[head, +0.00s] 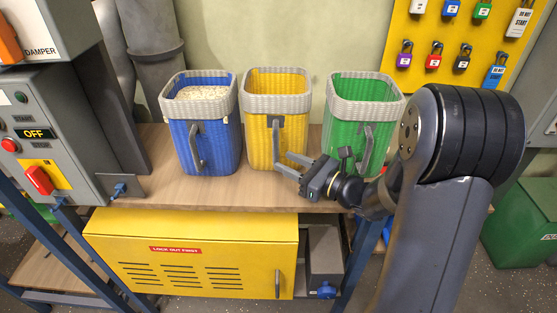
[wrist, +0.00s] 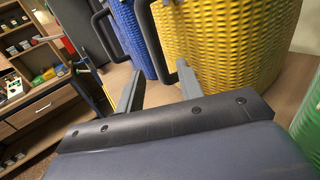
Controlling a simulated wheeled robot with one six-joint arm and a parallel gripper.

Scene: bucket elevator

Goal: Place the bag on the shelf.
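Three woven bucket-like bags with grey rims stand upright on a wooden shelf (head: 230,194). The blue bag (head: 214,143) at the left holds pale grainy material. The yellow bag (head: 258,128) is in the middle and the green bag (head: 344,133) at the right; both look empty. My gripper (head: 280,161) is in front of the yellow bag, low by its dark handle. In the wrist view its fingers (wrist: 156,83) are spread apart, with the yellow bag's handle (wrist: 147,40) near the tips. I cannot tell whether they touch it. The green bag is partly hidden by my arm.
A grey control box (head: 45,140) with an OFF display stands at the left. A yellow cabinet (head: 190,255) marked "lock out first" is below the shelf. A yellow padlock board (head: 455,45) hangs at the back right. A green bin (head: 522,225) stands at right.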

